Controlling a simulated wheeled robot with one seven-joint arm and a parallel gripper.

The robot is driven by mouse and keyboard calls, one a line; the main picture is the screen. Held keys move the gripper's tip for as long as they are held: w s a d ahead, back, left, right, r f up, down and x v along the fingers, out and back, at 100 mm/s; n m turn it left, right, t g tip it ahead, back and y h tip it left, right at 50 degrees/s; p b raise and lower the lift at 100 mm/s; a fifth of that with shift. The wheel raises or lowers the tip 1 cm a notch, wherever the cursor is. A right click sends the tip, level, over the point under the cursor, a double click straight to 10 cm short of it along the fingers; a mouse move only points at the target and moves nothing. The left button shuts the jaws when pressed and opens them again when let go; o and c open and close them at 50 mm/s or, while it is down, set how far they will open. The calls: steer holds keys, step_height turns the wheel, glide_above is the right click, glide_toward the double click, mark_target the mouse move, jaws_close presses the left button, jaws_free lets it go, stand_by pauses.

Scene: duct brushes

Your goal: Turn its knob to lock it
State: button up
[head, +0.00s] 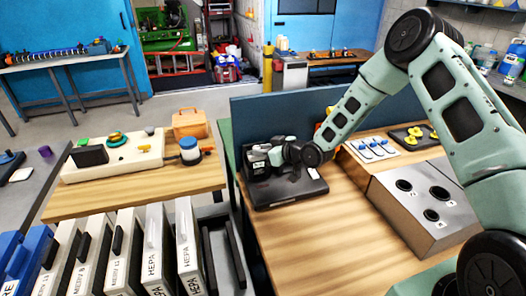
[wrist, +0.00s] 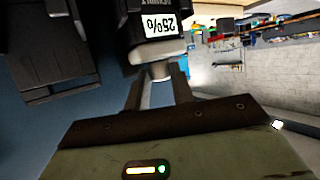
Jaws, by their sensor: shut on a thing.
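A black device with a flat base (head: 290,190) sits on the wooden table below my gripper (head: 280,157). In the wrist view, a black block with a white label reading 25% upside down (wrist: 160,24) is close ahead. A short pale metal knob (wrist: 160,70) sticks out under it. The two fingers of my gripper (wrist: 160,84) are shut on this knob, one on each side. My gripper hides part of the device in the head view, and the knob cannot be made out there. I cannot tell how far the knob is turned.
A blue panel (head: 312,103) stands behind the device. A grey box with round holes (head: 428,205) and a tray of yellow parts (head: 412,136) lie to the right. The front of the wooden table (head: 315,245) is bare. A side bench (head: 130,195) stands left.

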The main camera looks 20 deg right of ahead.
mark_target(254, 158)
steer(key=shift+s+a+m+t+h+b, duration=0.1)
steer(key=shift+a+m+t+h+b, duration=0.25)
steer(key=shift+m+h+b, duration=1.15)
steer(key=shift+w+a+m+t+h+b, duration=0.1)
steer(key=shift+a+m+h+b, duration=0.35)
steer(key=shift+m+h, duration=2.1)
steer(key=shift+s+a+m+t+h+b, duration=0.2)
steer(key=shift+a+m+h+b, duration=0.45)
steer(key=shift+m+h, duration=1.35)
steer(key=shift+w+m+g+h, duration=0.2)
steer(key=shift+m+g+h, duration=0.35)
steer(key=shift+h, duration=0.7)
steer(key=o, duration=1)
steer(key=b+v, duration=0.3)
steer(key=v, duration=1.4)
steer(key=shift+s, duration=0.25)
